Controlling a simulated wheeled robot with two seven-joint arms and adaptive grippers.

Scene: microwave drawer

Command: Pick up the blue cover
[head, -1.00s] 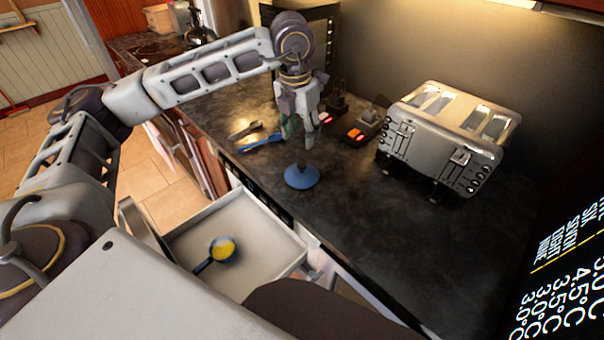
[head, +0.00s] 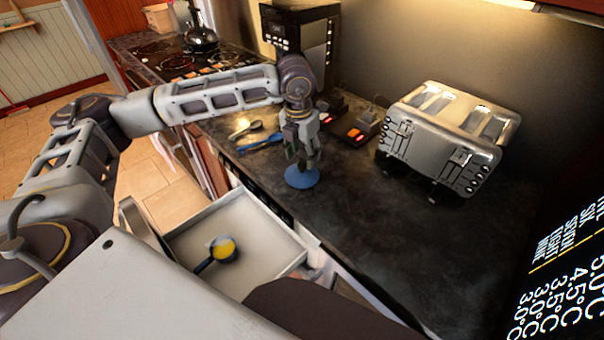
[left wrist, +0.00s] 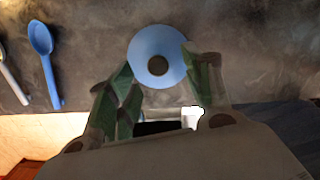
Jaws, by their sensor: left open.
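The blue cover (head: 302,179) is a round blue disc with a dark knob at its centre. It lies on the dark counter near the counter's front edge. My left gripper (head: 303,164) points down over the cover, with its fingers in front of the knob in the head view. In the left wrist view the cover (left wrist: 145,50) lies between and just beyond the two open green fingers (left wrist: 158,85), and its dark knob (left wrist: 158,65) is in plain sight. I cannot tell whether the fingers touch the cover. My right gripper is not in view.
A blue spoon (head: 262,142) and a lighter utensil (head: 243,129) lie left of the cover. A toaster (head: 440,140) stands to the right, small red-lit devices (head: 355,130) behind. An open drawer (head: 185,240) below holds a blue ladle (head: 215,255) with yellow contents.

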